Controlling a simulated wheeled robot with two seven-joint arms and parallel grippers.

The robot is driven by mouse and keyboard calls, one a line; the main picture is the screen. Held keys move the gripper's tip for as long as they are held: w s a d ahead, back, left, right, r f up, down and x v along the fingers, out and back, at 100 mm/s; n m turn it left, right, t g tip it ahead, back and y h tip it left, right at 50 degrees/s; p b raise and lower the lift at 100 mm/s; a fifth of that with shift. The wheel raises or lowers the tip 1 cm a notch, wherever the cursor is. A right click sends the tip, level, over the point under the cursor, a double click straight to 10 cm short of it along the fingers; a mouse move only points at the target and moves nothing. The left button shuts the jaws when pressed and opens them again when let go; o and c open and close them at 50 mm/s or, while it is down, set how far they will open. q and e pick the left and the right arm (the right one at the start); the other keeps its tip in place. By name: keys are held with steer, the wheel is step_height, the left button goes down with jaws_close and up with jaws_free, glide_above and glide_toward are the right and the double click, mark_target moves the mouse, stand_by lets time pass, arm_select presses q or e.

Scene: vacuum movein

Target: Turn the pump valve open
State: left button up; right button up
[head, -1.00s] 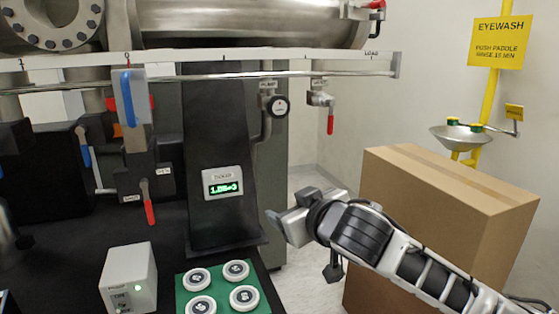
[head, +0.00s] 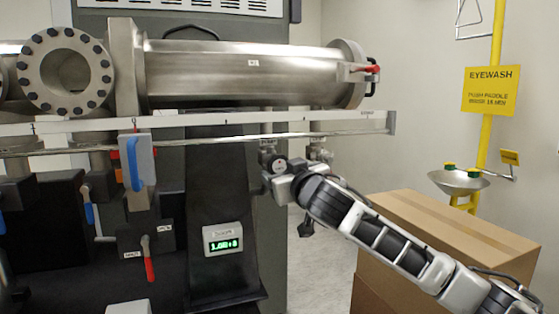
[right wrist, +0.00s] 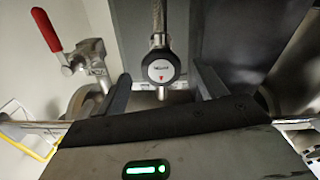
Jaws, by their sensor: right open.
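No readable label marks which valve is the pump valve. A round white-faced, dark-rimmed part (head: 279,165) hangs under the rail; the right wrist view shows its face (right wrist: 161,69) between my fingers. A valve with a red lever (right wrist: 47,30) is beside it, at the left in that view; in the head view my arm partly hides it. Another red lever (head: 149,262) hangs from the black block lower left, with a blue-handled lever (head: 140,165) above it. My right gripper (head: 271,184) is open at the round part; it also shows in the right wrist view (right wrist: 163,88). Contact cannot be told.
The steel chamber (head: 250,75) and white rail (head: 350,124) lie above my right gripper. A green-lit display (head: 223,238) is on the black column. An eyewash bowl (head: 459,181) is at the right.

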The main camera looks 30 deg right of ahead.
mark_target(280, 168)
steer(key=shift+p+x, duration=0.4)
steer(key=shift+x, duration=1.4)
steer(key=c, duration=1)
steer(key=shift+o, duration=0.2)
